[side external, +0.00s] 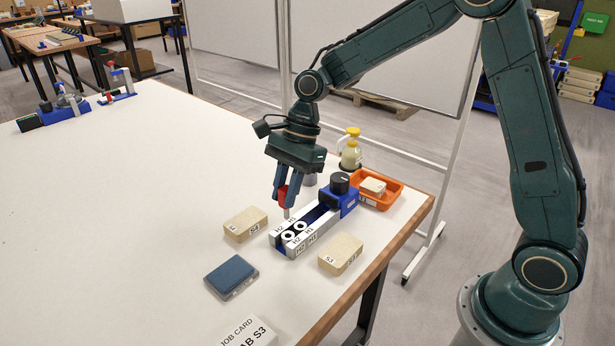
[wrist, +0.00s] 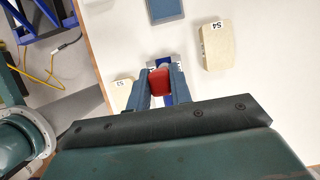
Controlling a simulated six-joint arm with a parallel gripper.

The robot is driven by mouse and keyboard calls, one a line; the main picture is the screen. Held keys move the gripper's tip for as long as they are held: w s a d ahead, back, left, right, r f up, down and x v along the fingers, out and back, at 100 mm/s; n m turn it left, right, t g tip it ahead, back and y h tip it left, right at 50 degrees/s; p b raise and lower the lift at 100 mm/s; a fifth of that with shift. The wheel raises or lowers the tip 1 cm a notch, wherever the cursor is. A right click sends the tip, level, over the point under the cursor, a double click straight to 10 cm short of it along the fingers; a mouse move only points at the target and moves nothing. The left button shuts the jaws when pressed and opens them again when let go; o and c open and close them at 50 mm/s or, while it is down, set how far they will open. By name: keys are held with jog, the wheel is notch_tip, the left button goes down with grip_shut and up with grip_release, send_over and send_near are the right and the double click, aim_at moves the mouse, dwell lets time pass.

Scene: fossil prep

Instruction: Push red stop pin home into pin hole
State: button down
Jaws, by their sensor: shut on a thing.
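My gripper (side external: 281,192) is shut on the red stop pin (side external: 284,196), whose pale shank points down over the left part of the fixture (side external: 318,226). The red head also shows between the fingers in the wrist view (wrist: 160,82). The fixture is a blue and light-grey block with labels H1 and H2 and two white rings (side external: 288,236) on it. The pin's tip is near the H1 label; I cannot tell whether it is in a hole or just above one. In the wrist view my gripper hides most of the fixture and the pin hole.
Beige blocks labelled S4 (side external: 246,223) and S3 (side external: 341,254) lie on either side of the fixture. A dark blue pad (side external: 231,275) and a job card (side external: 245,333) lie in front. An orange tray (side external: 382,196) and a yellow-capped bottle (side external: 351,152) stand behind.

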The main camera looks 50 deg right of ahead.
aim_at(287, 217)
jog(key=shift+f, duration=1.8)
jog(key=shift+f, duration=0.85)
jog(key=shift+f, duration=0.35)
jog(key=shift+f, duration=0.35)
jog(key=shift+f, duration=0.3)
jog(key=shift+f, duration=0.15)
dwell(0.5)
jog(key=c, duration=1.2)
grip_release()
